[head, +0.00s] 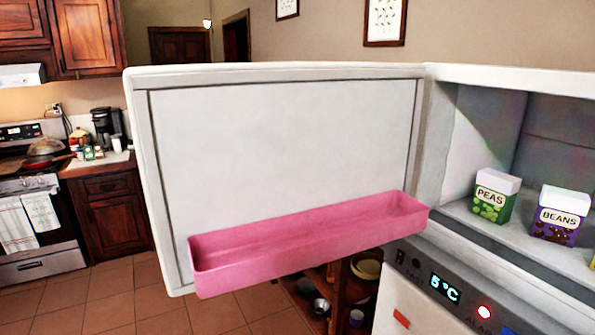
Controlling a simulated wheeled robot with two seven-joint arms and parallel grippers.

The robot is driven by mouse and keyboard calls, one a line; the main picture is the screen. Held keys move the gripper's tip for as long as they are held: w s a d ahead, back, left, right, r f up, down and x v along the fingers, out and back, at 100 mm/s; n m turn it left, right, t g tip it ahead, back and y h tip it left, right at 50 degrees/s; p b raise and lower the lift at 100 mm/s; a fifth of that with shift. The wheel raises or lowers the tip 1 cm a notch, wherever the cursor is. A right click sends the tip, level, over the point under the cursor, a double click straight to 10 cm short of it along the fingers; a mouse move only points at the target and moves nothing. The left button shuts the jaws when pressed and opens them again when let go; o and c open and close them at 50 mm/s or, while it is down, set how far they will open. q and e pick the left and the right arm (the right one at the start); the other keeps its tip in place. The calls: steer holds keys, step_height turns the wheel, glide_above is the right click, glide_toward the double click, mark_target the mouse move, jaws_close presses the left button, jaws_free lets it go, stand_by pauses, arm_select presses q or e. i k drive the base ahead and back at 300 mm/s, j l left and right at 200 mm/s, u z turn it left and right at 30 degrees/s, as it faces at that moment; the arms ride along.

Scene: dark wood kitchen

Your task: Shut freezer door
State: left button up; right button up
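The freezer door (285,140) stands wide open, its white inner side facing me. It extends left from its hinge at the freezer's left edge. A pink shelf bin (310,245) is fixed along the lower part of the door and looks empty. The open freezer compartment (470,150) is at the right. A green peas box (495,196) and a purple beans box (559,215) stand inside on its floor. Neither of my grippers shows in the head view.
Below the compartment is a control panel (445,287) reading 5°C with a red light. A wooden shelf with bowls (340,290) stands behind and below the door. A stove (40,210) and counter are far left. Tiled floor (110,295) shows clear at lower left.

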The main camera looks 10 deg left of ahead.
mark_target(252, 174)
steer(key=j+z, duration=0.2)
steer(key=j, duration=0.3)
steer(key=j+z, duration=0.25)
steer(key=j, duration=0.2)
steer(key=k+j+z, duration=0.2)
steer(key=j, duration=0.25)
steer(key=j+z, duration=0.25)
steer(key=j, duration=0.25)
steer(key=i+j+z, duration=0.2)
steer(key=j+z, duration=0.2)
steer(key=j, duration=0.25)
steer(key=i+j+z, duration=0.1)
steer(key=j+z, duration=0.3)
steer(key=j, duration=0.3)
steer(key=j+z, duration=0.4)
steer(key=j, duration=0.3)
steer(key=k+l+z, duration=0.1)
steer(key=k, duration=0.35)
